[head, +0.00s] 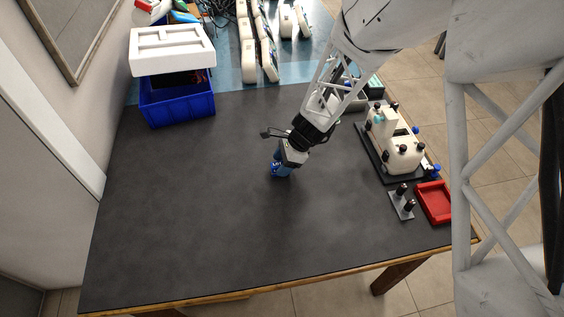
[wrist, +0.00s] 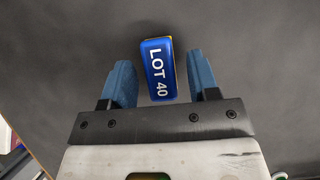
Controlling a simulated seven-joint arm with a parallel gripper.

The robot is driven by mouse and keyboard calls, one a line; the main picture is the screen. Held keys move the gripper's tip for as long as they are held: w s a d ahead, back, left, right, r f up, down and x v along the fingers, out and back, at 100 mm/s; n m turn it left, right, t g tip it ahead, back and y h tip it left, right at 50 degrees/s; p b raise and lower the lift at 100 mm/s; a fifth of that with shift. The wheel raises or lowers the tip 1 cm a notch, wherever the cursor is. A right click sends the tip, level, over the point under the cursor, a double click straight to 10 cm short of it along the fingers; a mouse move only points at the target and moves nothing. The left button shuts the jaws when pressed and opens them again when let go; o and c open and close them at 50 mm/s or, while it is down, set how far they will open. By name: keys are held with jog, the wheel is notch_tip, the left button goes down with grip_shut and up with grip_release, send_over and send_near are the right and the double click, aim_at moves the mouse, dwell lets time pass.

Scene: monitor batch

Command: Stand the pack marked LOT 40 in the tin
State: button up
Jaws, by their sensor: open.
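The pack marked LOT 40 (wrist: 158,70) is blue with white lettering and a thin yellow edge at its far end. In the wrist view it lies between the two blue fingers of my gripper (wrist: 160,75), with a gap on each side. The gripper is open and low over the middle of the dark table in the head view (head: 280,169); there the pack cannot be told apart from the blue fingers. A red, shallow open container (head: 434,203) sits at the table's right edge; I cannot tell whether it is the tin.
A cream device with black knobs (head: 402,158) stands on a dark base at the right, with a small grey plate with black knobs (head: 401,202) before it. A blue crate (head: 177,106) with white foam stands back left. The table's front and left are clear.

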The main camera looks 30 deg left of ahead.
jog(key=shift+r, duration=0.15)
jog(key=v, duration=1.2)
jog(key=shift+d+r, duration=0.1)
dwell(0.7)
